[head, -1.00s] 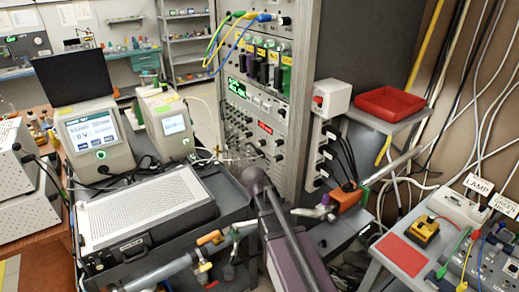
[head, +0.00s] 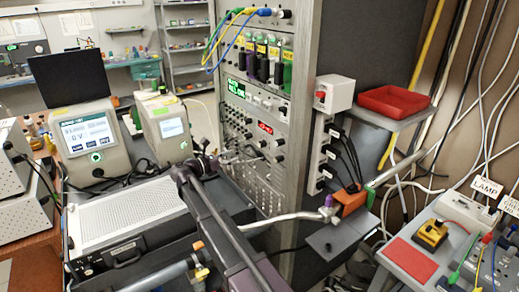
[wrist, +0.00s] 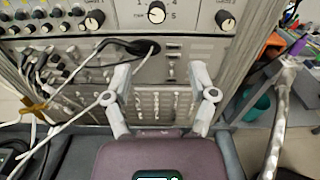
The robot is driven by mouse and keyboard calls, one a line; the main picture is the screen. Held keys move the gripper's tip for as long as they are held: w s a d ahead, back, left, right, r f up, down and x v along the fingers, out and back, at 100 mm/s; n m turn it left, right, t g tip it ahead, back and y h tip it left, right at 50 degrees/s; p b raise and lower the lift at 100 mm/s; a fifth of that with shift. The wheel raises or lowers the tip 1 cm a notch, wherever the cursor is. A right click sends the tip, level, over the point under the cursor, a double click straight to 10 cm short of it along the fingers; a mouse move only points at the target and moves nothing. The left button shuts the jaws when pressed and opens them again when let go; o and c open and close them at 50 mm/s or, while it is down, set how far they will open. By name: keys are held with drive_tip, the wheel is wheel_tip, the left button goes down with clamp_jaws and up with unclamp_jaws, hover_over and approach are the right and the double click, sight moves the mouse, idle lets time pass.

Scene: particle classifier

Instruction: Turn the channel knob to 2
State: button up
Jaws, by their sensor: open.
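The rack front carries a black round knob with a white pointer in the wrist view (wrist: 156,13), at the top middle, with numbers around it; 4 and 5 show on its right. Two more black knobs, left (wrist: 94,20) and right (wrist: 225,20), flank it. I cannot read their labels well enough to be sure which is the channel knob. My gripper (wrist: 162,72) is open and empty, its two fingers apart below the middle knob and in front of a lower panel. In the head view my gripper (head: 205,155) is beside the lower rack front; these knobs are hard to pick out there.
The rack (head: 262,130) stands upright mid-view. A black cable (wrist: 125,43) crosses its panel just above the fingers. A grey instrument box (head: 125,220) lies left of my arm. A metal pipe (head: 290,217) runs right of it, near an orange block (head: 351,201).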

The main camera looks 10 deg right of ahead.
sight(259, 145)
drive_tip(key=shift+w+a+r, duration=0.15)
drive_tip(key=shift+a+r, duration=0.05)
drive_tip(key=shift+a, duration=0.05)
drive_tip(key=shift+d, duration=0.1)
drive_tip(key=x, duration=1.3)
drive_tip(key=shift+w+d, duration=0.2)
drive_tip(key=shift+d, duration=0.1)
clamp_jaws()
